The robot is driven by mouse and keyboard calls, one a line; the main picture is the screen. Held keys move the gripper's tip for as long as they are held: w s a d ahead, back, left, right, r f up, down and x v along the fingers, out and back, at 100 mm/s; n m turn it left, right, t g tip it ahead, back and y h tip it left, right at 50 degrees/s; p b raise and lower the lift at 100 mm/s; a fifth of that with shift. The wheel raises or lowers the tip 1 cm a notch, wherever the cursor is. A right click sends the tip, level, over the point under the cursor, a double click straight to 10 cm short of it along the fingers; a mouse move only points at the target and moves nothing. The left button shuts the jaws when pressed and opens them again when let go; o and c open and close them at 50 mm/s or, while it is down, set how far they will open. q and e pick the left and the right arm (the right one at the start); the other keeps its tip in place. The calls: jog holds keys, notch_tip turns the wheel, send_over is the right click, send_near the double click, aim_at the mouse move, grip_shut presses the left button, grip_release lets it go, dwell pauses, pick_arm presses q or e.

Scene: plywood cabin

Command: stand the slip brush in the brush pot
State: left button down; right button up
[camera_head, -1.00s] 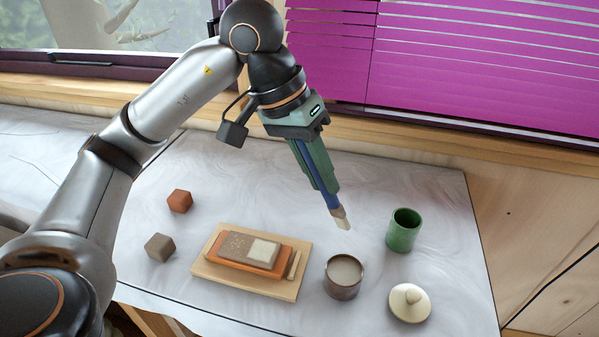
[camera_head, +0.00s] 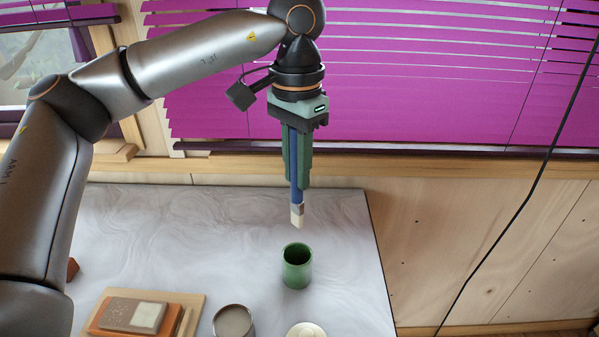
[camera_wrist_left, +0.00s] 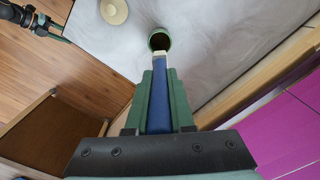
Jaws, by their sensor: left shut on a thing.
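The slip brush (camera_head: 297,213) has a blue handle and a pale bristle tip that points down. My left gripper (camera_head: 298,182) is shut on its handle and holds it upright above the table. The green brush pot (camera_head: 297,268) stands open and upright on the table, below the brush tip in the head view. In the left wrist view the brush (camera_wrist_left: 159,100) runs between the green fingers, and its tip overlaps the near rim of the pot (camera_wrist_left: 159,38). The tip appears above the pot, not in it. A dark gripper (camera_wrist_left: 22,15), my right one, shows small at the upper left there; its jaws are unclear.
A round cup of pale liquid (camera_head: 233,321) and a cream lid (camera_head: 306,330) stand in front of the pot. A wooden board (camera_head: 190,299) with stacked clay slabs lies left. A terracotta cube (camera_head: 72,268) is partly hidden by my arm. The marbled table (camera_head: 190,225) is clear behind.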

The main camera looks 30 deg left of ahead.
aim_at(297, 225)
pick_arm(q)
jog(key=shift+f+b, duration=2.7)
jog(key=shift+f, duration=0.5)
notch_tip(297, 225, down, 2)
jog(key=shift+b, duration=0.6)
jog(key=shift+f+b, duration=0.4)
jog(key=shift+f, duration=0.3)
jog(key=shift+f+b, duration=0.55)
jog(key=shift+f, duration=0.5)
